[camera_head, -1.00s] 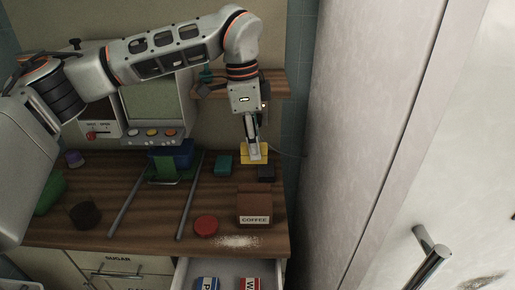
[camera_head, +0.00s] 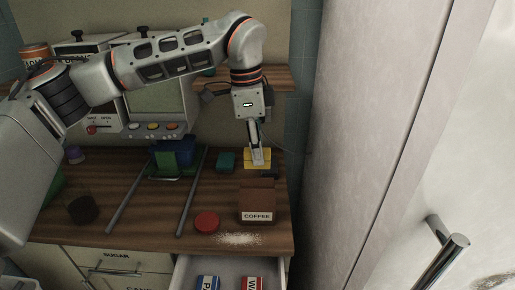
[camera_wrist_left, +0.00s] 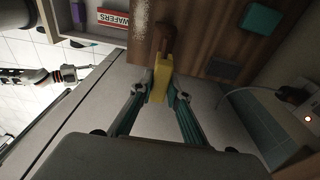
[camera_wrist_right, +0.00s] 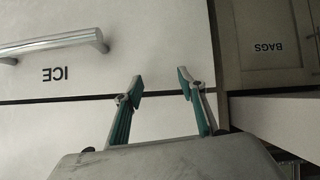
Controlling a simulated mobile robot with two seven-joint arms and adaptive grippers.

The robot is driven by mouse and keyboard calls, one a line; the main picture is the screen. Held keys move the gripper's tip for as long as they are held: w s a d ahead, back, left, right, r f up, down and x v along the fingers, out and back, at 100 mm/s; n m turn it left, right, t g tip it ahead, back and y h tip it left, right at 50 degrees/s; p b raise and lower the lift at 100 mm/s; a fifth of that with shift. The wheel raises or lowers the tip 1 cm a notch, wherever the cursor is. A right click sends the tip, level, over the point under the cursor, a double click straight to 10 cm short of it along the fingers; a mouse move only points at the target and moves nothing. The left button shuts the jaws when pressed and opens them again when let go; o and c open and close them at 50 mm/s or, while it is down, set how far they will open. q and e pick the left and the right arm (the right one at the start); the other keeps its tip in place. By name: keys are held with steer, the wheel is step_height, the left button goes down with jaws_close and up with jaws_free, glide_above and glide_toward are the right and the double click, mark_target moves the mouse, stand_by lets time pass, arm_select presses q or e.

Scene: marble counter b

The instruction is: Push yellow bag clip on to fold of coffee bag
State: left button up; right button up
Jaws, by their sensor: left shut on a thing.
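The brown coffee bag (camera_head: 257,199) stands upright near the front right of the wooden counter, its COFFEE label facing front. The yellow bag clip (camera_head: 264,156) is held in my left gripper (camera_head: 257,160), just behind and above the bag in the head view. In the left wrist view the clip (camera_wrist_left: 158,86) sits between the fingertips, close to the brown bag (camera_wrist_left: 166,38). Whether clip and bag touch, I cannot tell. My right gripper (camera_wrist_right: 163,82) is open and empty in the right wrist view, in front of a white panel marked ICE.
A red round lid (camera_head: 207,221) and spilled white powder lie beside the bag. A teal block (camera_head: 226,161) stands behind. Two grey rails (camera_head: 193,192) cross the counter. An open drawer (camera_head: 222,270) is below; a tall white cabinet (camera_head: 370,130) rises at the right.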

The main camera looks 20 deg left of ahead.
arm_select(q)
step_height(320, 180, down, 2)
steer(key=shift+f+b, duration=0.1)
steer(key=shift+b, duration=0.45)
arm_select(e)
step_height(320, 180, down, 2)
steer(key=shift+s+d+f, duration=0.1)
steer(key=shift+d, duration=0.05)
steer(key=shift+f, duration=0.15)
stand_by(1.1)
arm_select(q)
steer(key=shift+f+b, duration=1.3)
steer(key=shift+f, duration=0.7)
arm_select(e)
steer(key=shift+s+f, duration=0.15)
steer(key=shift+f, duration=0.55)
steer(key=shift+s+f, duration=0.15)
steer(key=shift+f, duration=0.55)
arm_select(q)
steer(key=o, duration=0.9)
steer(key=shift+o, duration=0.3)
arm_select(e)
steer(key=shift+d, duration=0.1)
arm_select(q)
steer(key=r, duration=0.4)
steer(key=a+r, duration=0.1)
steer(key=r, duration=0.7)
steer(key=shift+s+a, duration=0.2)
arm_select(e)
steer(key=shift+r, duration=0.1)
